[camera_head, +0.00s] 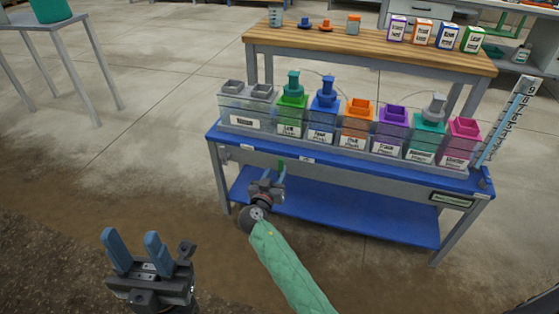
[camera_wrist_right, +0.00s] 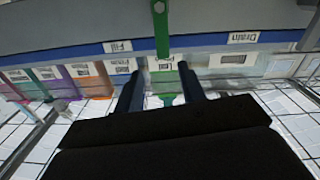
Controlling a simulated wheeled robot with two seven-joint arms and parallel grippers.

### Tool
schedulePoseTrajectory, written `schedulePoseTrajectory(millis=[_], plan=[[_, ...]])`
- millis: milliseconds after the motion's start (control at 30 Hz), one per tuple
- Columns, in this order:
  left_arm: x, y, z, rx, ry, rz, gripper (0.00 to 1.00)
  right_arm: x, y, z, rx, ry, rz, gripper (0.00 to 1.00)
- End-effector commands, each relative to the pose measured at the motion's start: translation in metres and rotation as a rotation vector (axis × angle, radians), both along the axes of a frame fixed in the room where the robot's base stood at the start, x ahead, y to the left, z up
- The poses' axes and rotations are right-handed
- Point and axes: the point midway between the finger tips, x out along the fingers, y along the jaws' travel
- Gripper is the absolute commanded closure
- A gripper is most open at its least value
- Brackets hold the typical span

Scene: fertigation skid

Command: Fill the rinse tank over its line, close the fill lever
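The clear rinse tank (camera_head: 240,104) stands at the left end of the row of tanks on the blue-topped bench; its label is too small to read and its water level cannot be made out. The green lever (camera_head: 281,164) sits on the bench's front edge, between two small white labels. In the right wrist view the green lever (camera_wrist_right: 161,28) stands between the "Fill" label (camera_wrist_right: 118,46) and the "Drain" label (camera_wrist_right: 243,37). My right gripper (camera_wrist_right: 160,80) is open, its fingertips apart either side of the lever's line. My left gripper (camera_head: 133,245) is open and empty, low at left.
Several coloured tanks (camera_head: 357,121) with labels fill the bench top to the right. A blue lower shelf (camera_head: 350,215) lies below. A wooden table (camera_head: 370,49) stands behind.

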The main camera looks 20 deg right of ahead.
Motion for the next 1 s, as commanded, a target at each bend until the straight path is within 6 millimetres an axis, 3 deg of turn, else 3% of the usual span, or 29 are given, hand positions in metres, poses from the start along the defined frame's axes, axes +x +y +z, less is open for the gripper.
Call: schedulePoseTrajectory(millis=[133, 367, 800, 1000], plan=[[-0.016, 0.006, 0.001, -0.030, -0.085, -0.001, 0.60, 0.002, 0.003, 0.001, 0.078, -0.061, 0.021, 0.60], [-0.016, 0.006, 0.001, -0.029, -0.083, -0.002, 0.60, 0.009, -0.002, 0.001, 0.115, -0.086, 0.020, 0.60], [-0.015, 0.005, 0.000, -0.031, -0.081, -0.005, 0.60, 0.058, -0.034, 0.002, 0.113, -0.086, 0.020, 0.60], [-0.015, 0.005, 0.000, -0.032, -0.081, -0.006, 0.60, 0.066, -0.040, 0.001, 0.113, -0.084, 0.020, 0.60]])
